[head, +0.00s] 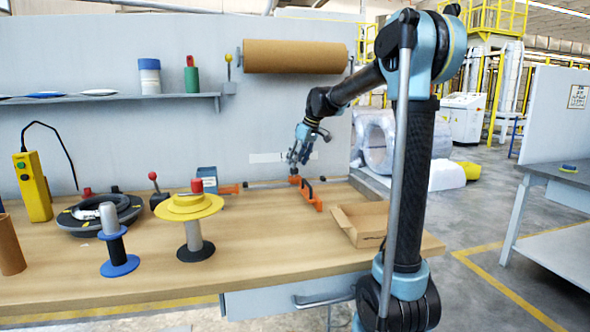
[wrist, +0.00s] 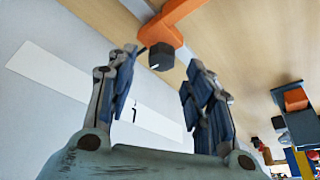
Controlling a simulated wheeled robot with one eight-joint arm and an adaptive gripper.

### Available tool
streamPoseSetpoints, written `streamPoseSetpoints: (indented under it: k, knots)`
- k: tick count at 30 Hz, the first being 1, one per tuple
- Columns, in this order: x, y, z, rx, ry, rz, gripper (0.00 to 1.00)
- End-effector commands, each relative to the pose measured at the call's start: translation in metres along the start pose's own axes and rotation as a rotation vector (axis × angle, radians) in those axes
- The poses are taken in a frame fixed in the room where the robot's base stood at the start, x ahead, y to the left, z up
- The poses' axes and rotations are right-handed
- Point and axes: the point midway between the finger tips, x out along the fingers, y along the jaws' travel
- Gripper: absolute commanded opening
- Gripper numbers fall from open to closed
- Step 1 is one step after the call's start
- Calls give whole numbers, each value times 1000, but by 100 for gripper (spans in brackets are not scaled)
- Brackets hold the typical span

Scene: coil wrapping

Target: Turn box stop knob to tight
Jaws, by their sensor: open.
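A dark knob (wrist: 162,57) with a small white mark sits on an orange bracket (wrist: 180,22) in the wrist view. My gripper (wrist: 160,68) is open, and its blue-padded fingers stand either side of the knob in the picture. I see no contact; the depth between them is unclear. In the head view my gripper (head: 297,160) hangs just above the orange stop (head: 295,179) on the rail at the back of the bench. The knob is too small to make out there.
A yellow-topped spool (head: 189,208) stands left on the bench (head: 255,262). The wall (head: 110,130) is close behind my gripper. The bench front centre is clear.

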Motion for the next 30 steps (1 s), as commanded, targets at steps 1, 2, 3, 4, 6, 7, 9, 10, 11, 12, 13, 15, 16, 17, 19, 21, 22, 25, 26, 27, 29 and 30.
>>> streamPoseSetpoints:
  k: [1,2,3,4,6,7,9,10,11,12,13,15,16,17,19,21,22,25,26,27,29,30]
  knots:
    - [8,0,0,-1,0,0,47]
    - [12,0,0,-1,0,0,47]
    - [17,0,0,-1,0,0,47]
    - [21,0,0,-1,0,0,47]
    - [27,0,0,-1,0,0,47]
    - [29,0,0,-1,0,0,47]
    - [33,0,0,-1,0,0,47]
    - [34,0,0,-1,0,0,47]
    - [35,0,0,-1,0,0,47]
    - [36,-1,0,-1,0,0,47]
    - [36,-1,0,-1,0,0,47]
    - [36,-1,0,-1,0,0,47]
    - [36,-1,0,-1,0,0,47]
    - [36,-1,0,-1,0,0,47]
    - [36,-1,0,-2,0,0,47]
    - [36,-1,0,-2,0,0,36]
    - [36,-1,-1,-2,0,0,29]
    - [36,-1,-1,-2,0,0,6]
    - [36,-1,-1,-2,0,0,4]
    - [36,-1,-1,-2,0,0,4]
    - [36,-2,-1,-2,0,0,4]
    - [36,-2,-1,-1,0,0,4]
